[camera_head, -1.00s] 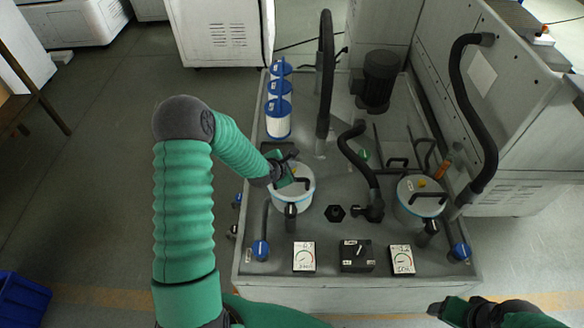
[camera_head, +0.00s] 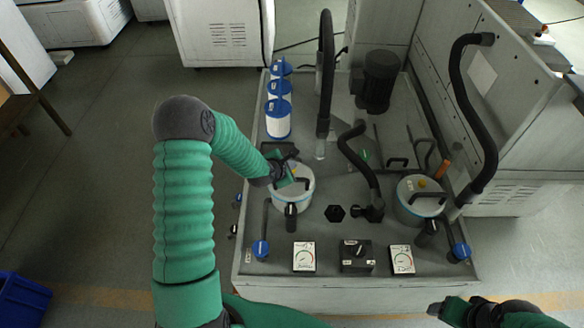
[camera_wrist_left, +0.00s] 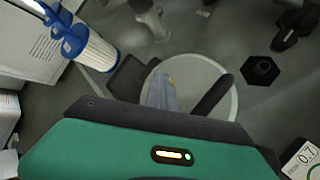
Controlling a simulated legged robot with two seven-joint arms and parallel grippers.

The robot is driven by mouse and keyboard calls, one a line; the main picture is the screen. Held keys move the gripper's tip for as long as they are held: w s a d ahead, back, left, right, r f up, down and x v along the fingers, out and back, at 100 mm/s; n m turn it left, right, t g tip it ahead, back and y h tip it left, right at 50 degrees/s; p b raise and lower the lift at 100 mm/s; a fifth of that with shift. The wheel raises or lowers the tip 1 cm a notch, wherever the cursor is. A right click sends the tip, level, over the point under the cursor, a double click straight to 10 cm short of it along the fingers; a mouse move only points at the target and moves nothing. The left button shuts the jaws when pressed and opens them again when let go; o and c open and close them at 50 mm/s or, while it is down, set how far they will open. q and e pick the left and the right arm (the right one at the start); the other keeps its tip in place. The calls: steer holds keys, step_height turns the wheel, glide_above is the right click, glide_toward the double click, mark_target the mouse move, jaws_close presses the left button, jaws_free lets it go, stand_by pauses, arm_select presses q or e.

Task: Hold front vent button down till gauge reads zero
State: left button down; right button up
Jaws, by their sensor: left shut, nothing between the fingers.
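The left filter housing (camera_head: 295,198), a pale round canister with a black handle, stands on the grey machine deck. My left gripper (camera_head: 289,182) is shut and empty, tilted down over its lid. In the left wrist view the fingers (camera_wrist_left: 162,92) point at the lid (camera_wrist_left: 217,80). No vent button shows there; whether the fingertips touch one cannot be told.
A second housing (camera_head: 408,211) with a yellow button (camera_head: 421,183) and a second gauge (camera_head: 402,260) stand at the right. A black switch box (camera_head: 357,257) sits between the gauges. Blue-and-white filters (camera_head: 278,122), black hoses and a motor (camera_head: 377,80) stand behind.

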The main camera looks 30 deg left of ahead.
arm_select(q)
steer(key=shift+r+p, duration=0.9)
steer(key=shift+r, duration=0.15)
step_height(320, 180, up, 5)
steer(key=p, duration=0.4)
